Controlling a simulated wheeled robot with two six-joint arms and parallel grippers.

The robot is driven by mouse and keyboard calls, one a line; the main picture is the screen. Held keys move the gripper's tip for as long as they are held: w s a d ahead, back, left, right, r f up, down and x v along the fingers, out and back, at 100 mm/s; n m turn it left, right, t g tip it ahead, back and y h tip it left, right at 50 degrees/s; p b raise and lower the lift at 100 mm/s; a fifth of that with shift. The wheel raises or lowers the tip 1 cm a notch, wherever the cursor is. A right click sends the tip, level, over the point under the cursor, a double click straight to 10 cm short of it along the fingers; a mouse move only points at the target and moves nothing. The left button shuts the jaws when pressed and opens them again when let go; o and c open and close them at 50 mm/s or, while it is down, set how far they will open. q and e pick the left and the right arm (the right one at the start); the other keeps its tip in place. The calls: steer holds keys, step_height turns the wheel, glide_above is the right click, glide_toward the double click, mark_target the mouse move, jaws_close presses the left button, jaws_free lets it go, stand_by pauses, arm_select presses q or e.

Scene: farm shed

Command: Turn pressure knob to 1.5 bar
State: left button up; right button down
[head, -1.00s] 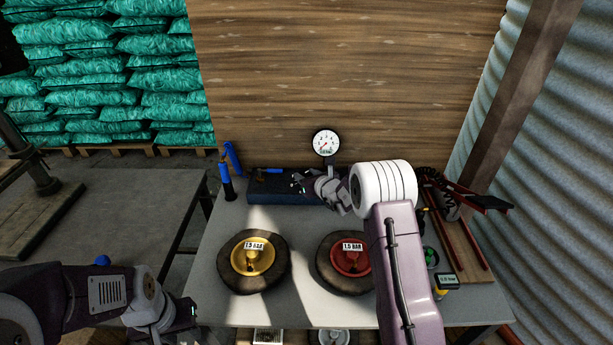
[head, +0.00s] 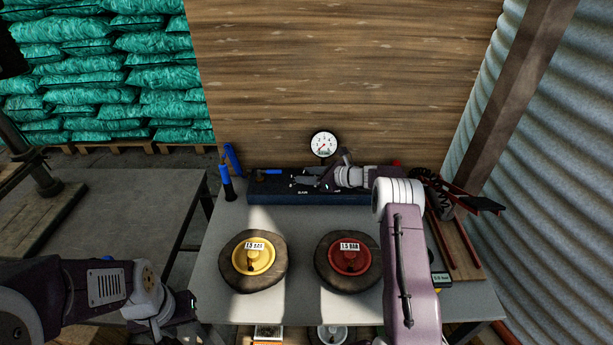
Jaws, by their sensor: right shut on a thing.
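The round white pressure gauge (head: 323,145) stands upright above a dark blue unit (head: 330,199) at the back of the table; its needle is too small to read.
A yellow wheel (head: 253,257) and a red wheel (head: 350,257) with dark tyres lie on the table, each with a "1.5 BAR" label. A blue lever (head: 270,171) is on the unit's left. A wooden board (head: 455,240) with red handles lies at the right.

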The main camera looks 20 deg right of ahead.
steer(key=shift+w+d+n+g+y+b, duration=0.1)
steer(key=shift+n+g+y+b, duration=0.3)
steer(key=shift+n+y+b, duration=0.15)
steer(key=c, duration=0.9)
jaws_free()
steer(key=shift+o, duration=0.2)
steer(key=v, duration=0.9)
steer(key=shift+r, duration=0.15)
